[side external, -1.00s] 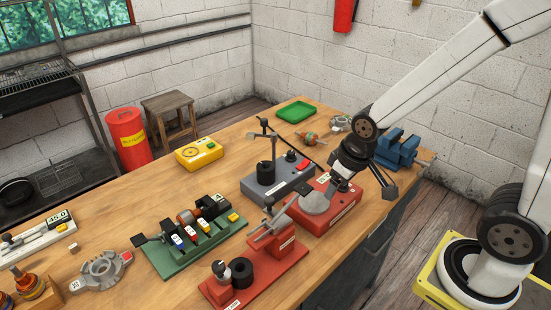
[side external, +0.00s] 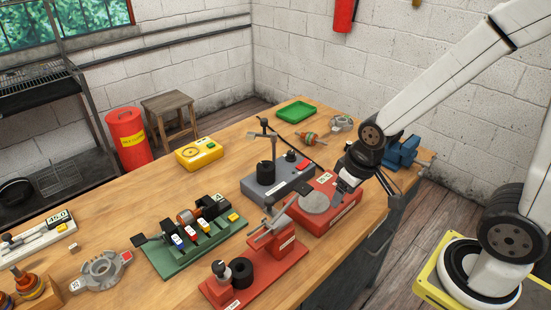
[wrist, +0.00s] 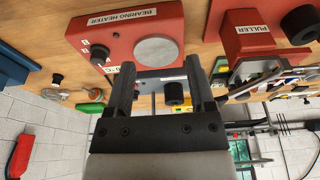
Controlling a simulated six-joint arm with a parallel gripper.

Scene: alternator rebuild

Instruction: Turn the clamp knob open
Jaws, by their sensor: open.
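My gripper (side external: 346,184) hangs over the far right end of the red bearing heater (side external: 330,222). In the wrist view its two fingers (wrist: 157,74) are spread with nothing between them. The red puller (side external: 262,270) carries a black ring and a small upright post. I cannot tell for sure which piece is the clamp knob. My gripper touches none of these.
A grey box (side external: 268,192) with a black cylinder and upright stand sits behind the heater. A blue vise (side external: 404,152) is near the right table corner. A yellow meter (side external: 199,154), green tray (side external: 295,112) and grey housing (side external: 103,270) lie on the bench. Bare wood lies between them.

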